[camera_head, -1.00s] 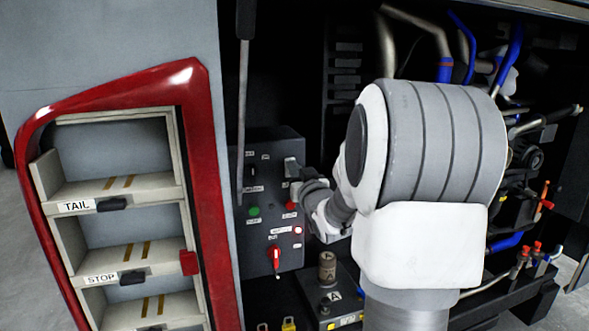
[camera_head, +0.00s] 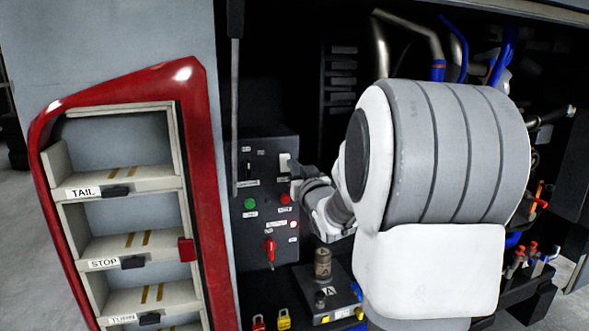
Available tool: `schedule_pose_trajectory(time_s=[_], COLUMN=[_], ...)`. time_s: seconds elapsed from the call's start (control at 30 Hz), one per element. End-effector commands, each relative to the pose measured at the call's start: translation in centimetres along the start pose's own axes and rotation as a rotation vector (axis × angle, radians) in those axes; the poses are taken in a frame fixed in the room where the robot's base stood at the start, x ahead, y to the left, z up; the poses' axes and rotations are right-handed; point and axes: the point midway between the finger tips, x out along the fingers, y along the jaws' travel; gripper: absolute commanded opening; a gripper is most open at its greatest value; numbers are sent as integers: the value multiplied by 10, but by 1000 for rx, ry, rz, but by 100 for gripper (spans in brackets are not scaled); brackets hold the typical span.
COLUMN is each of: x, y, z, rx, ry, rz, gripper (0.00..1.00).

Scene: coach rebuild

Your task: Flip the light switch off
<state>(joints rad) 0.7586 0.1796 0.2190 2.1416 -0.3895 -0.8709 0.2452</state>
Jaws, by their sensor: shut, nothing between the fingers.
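A dark control panel (camera_head: 262,225) stands inside the open bay, left of my arm. My wrist hides part of the panel's right edge.
The panel also has a green button (camera_head: 250,203), a red button (camera_head: 285,198) and a red rotary handle (camera_head: 269,252). A grey rod (camera_head: 235,120) hangs in front of its left side. A red-framed shelf unit (camera_head: 199,150) stands left. Pipes and hoses crowd the right.

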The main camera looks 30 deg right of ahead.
Motion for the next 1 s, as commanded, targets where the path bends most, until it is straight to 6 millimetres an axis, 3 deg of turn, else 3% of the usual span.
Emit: schedule_pose_trajectory(time_s=[0.3,0.5,1.0], x=[-55,-76,-84], y=[0,0,0], z=[-13,-18,-20], rx=[-2,-1,1], ry=[2,1,0], rz=[1,0,0], gripper=[0,0,0])
